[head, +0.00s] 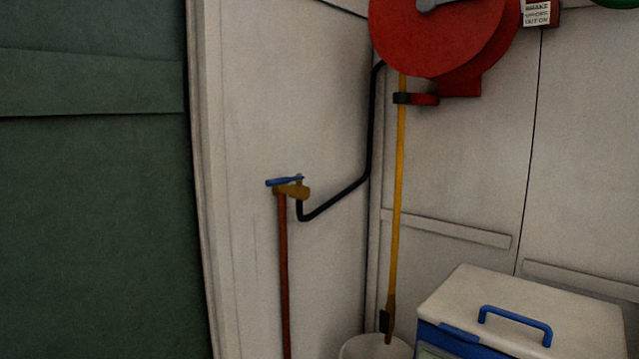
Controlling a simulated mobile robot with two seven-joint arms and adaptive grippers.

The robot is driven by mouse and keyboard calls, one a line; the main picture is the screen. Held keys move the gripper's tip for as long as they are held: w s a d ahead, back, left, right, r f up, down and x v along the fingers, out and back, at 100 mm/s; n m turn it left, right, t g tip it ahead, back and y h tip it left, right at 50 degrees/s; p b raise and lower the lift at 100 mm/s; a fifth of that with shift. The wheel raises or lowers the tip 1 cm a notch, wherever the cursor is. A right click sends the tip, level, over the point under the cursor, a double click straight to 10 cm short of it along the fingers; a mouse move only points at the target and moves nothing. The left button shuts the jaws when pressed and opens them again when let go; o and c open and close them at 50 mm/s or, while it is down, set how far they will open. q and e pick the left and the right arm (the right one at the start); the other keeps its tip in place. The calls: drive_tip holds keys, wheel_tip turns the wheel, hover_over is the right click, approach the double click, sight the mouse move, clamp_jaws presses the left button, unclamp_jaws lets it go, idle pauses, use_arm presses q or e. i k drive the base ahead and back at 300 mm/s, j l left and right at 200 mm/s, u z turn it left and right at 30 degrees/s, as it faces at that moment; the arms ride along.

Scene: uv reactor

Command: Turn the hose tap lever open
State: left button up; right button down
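The hose tap is a brass body (294,190) on top of an upright reddish-brown pipe (284,270), against the pale wall left of the corner. Its blue lever (284,181) lies nearly level across the top of the tap and points to the left. A black hose (345,190) runs from the tap, dips, then rises to the red hose reel (435,35) at the upper right. Neither of my grippers is in the head view.
A yellow pole (399,190) stands in a whitish bucket (362,348) and passes a red and black holder (416,98). A white-lidded blue cooler box (520,300) with a blue handle is at lower right. A dark green panel (90,200) fills the left.

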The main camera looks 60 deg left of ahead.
sight(269, 182)
drive_tip(key=u, duration=1.9)
